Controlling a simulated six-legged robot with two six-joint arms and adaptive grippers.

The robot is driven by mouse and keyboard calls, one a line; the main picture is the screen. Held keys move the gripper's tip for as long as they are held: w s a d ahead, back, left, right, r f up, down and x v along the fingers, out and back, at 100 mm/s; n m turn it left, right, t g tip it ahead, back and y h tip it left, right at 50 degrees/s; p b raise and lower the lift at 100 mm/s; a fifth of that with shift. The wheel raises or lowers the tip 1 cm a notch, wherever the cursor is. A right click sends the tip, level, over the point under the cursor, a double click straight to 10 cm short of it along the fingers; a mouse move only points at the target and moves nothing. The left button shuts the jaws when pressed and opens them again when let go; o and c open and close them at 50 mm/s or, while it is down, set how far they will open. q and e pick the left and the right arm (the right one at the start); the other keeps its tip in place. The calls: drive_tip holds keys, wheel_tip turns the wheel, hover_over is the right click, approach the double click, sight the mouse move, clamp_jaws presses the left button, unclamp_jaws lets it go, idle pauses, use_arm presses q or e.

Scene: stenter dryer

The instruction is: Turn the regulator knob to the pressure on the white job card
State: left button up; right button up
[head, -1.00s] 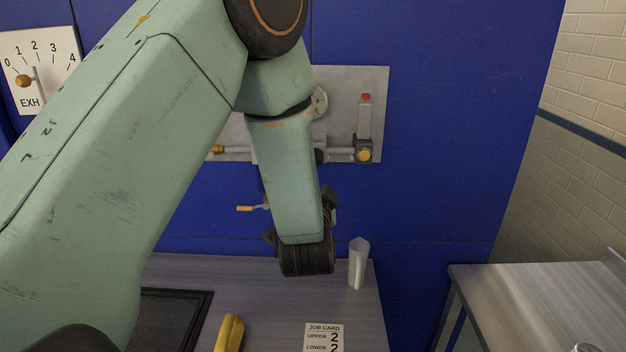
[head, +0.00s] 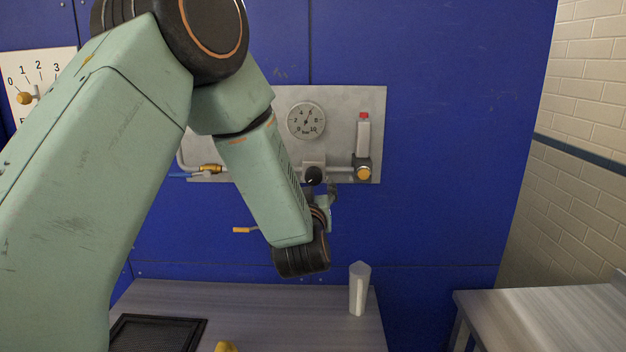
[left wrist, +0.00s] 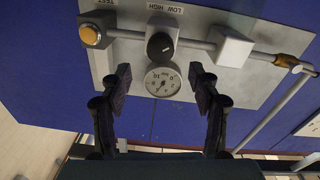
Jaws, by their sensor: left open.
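The black regulator knob (head: 314,175) sits below the round pressure gauge (head: 306,120) on the grey panel (head: 345,100). The gauge needle is too small to read surely. My left gripper (head: 328,196), partly hidden by its own wrist, is just below and right of the knob in the head view. In the left wrist view the panel is upside down. The knob (left wrist: 160,46) and gauge (left wrist: 162,81) appear between the spread fingers of my left gripper (left wrist: 162,84), which is open and empty, apart from the knob. The job card is not in view now. My right gripper is not in view.
A yellow button (head: 363,173) and red-topped unit (head: 364,130) stand right of the knob. A yellow-handled valve (head: 210,169) is left. A metal bench (head: 540,315) is at right.

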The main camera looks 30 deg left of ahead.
sight(313, 178)
use_arm(q)
drive_tip(key=p+x, duration=0.1)
drive_tip(key=x, duration=0.6)
drive_tip(key=shift+a, duration=0.1)
drive_tip(key=shift+w, duration=0.1)
drive_tip(key=c, duration=1.2)
drive_tip(key=shift+m+p, duration=0.55)
drive_tip(key=shift+m, duration=0.05)
drive_tip(key=o, duration=1.2)
